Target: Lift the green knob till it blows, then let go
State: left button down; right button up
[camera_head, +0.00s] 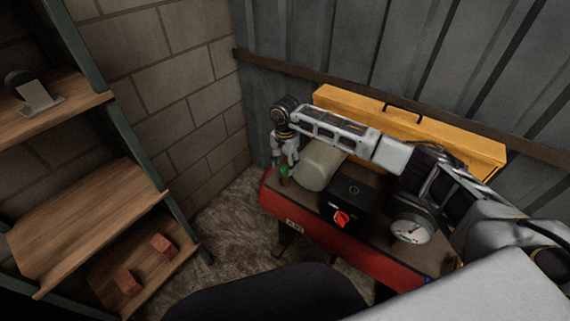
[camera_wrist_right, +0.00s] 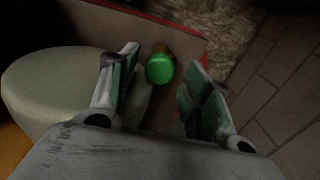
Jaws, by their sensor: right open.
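The green knob (camera_head: 284,170) stands at the left end of the red compressor (camera_head: 315,235), on a small brass-coloured stem. In the right wrist view the green knob (camera_wrist_right: 160,69) lies between and just beyond the two fingertips. My right gripper (camera_head: 285,157) points down above the knob, and its fingers (camera_wrist_right: 160,85) are open with a gap on both sides of the knob. I see no contact. My left gripper is not in view.
A pale cylinder (camera_head: 320,165) stands close beside the knob. A black box with a red switch (camera_head: 341,218) and a round gauge (camera_head: 411,229) sit to the right. A yellow case (camera_head: 450,140) lies behind. Wooden shelves (camera_head: 85,220) with red blocks stand at left.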

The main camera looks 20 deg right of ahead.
aim_at(285, 168)
notch_tip(285, 168, up, 12)
dwell(1.0)
jog(key=shift+f, duration=0.1)
dwell(0.4)
